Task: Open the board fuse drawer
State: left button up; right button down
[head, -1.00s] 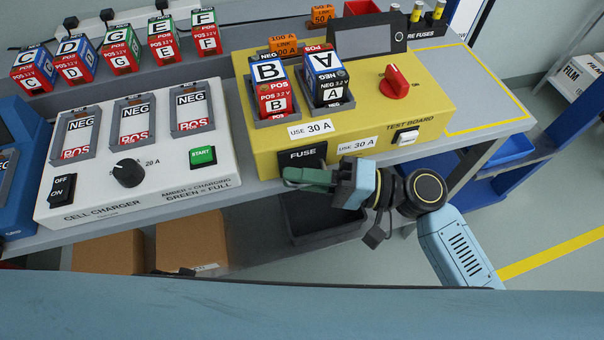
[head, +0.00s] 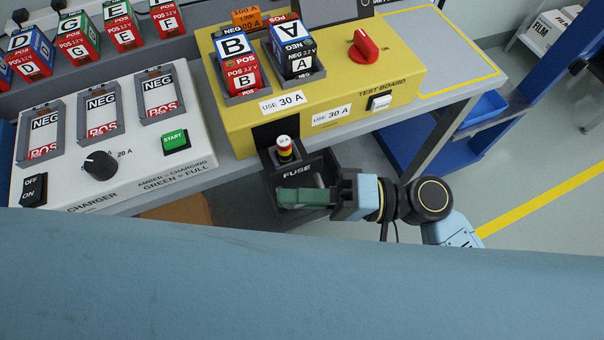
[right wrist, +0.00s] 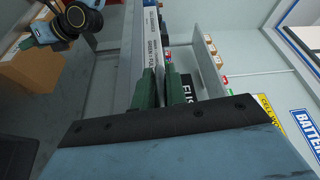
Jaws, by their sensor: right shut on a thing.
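The yellow test board (head: 400,95) stands on the grey bench. Its black fuse drawer (head: 297,173), marked FUSE, stands well out from the board's front, with a dark opening behind it. A fuse with a white and red top and a yellow band (head: 284,150) stands upright in the drawer. My right gripper (head: 284,198) is shut at the drawer's front; its green fingers hide what they grip. The green fingers also show in the right wrist view (right wrist: 160,88), beside the FUSE lettering. My left gripper (right wrist: 28,40) shows small in the right wrist view; its fingers are unclear.
Cells B (head: 238,62) and A (head: 294,50) sit in the board's slots, near a red knob (head: 363,47) and a white switch (head: 380,102). The white charger (head: 190,150) stands to the left. My own blue body covers the bottom of the head view.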

jog(key=shift+w+r, duration=0.1)
jog(key=shift+r, duration=0.25)
jog(key=c, duration=1.6)
grip_release()
jog(key=shift+c, duration=0.2)
pick_arm(q)
jog(key=shift+s+a+f, duration=0.1)
jog(key=shift+s+f, duration=0.05)
jog(key=shift+s, duration=0.3)
pick_arm(e)
jog(key=shift+o, duration=0.7)
jog(key=shift+f, duration=0.15)
jog(key=shift+d, duration=0.15)
pick_arm(q)
jog(key=shift+w, duration=0.1)
pick_arm(e)
jog(key=w+d, duration=0.1)
jog(key=d, duration=1.2)
jog(key=shift+f, duration=0.45)
